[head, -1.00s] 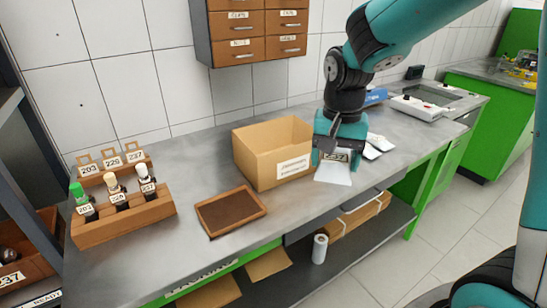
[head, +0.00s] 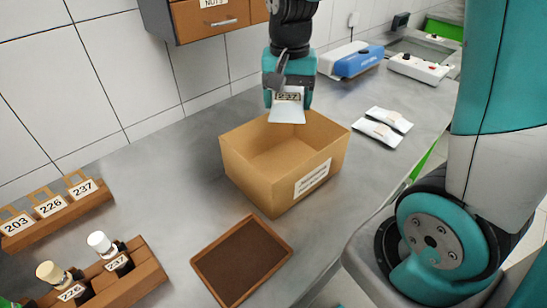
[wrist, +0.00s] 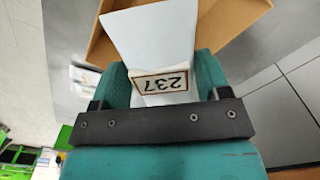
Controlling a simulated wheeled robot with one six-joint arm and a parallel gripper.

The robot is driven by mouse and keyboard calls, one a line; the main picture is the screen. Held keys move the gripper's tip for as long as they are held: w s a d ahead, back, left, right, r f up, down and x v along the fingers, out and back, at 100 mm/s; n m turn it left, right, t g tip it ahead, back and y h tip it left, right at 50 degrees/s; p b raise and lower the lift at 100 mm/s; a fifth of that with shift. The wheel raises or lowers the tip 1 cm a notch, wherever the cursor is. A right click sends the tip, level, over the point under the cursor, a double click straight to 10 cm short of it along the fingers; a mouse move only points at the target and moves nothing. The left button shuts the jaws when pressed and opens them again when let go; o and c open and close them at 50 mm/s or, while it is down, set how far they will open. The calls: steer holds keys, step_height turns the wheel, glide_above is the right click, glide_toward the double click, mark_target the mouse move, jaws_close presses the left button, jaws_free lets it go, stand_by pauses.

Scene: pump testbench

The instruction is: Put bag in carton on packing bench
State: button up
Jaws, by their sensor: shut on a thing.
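A white bag with a 237 label (head: 288,114) hangs from my gripper (head: 288,98) in the head view. My gripper is shut on the bag's upper part, and the bag also shows between the fingers in the wrist view (wrist: 155,45). The open cardboard carton (head: 318,182) stands on the grey packing bench (head: 150,180) with a white label on its front. In the head view the bag overlaps the carton's back rim; its lower end appears above the opening. The carton's inside looks empty where it shows.
A brown framed tray (head: 243,262) lies in front of the carton. A wooden rack with bottles (head: 120,280) and a tag holder (head: 60,215) stand at left. Two white packets (head: 378,133) lie right of the carton. Drawers (head: 220,20) hang on the wall; a blue-and-white device (head: 355,62) stands behind.

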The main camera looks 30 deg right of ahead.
step_height(320, 180, down, 20)
steer(key=shift+r, duration=0.1)
stand_by(0.4)
steer(key=shift+f, duration=0.2)
steer(key=o, duration=1.1)
step_height(320, 180, up, 12)
steer(key=s+a+r+n+y, duration=0.4)
steer(key=s+a+r+n, duration=0.8)
steer(key=s, duration=0.5)
steer(key=a+n, duration=0.2)
steer(key=a, duration=0.1)
steer(key=shift+r+n, duration=0.3)
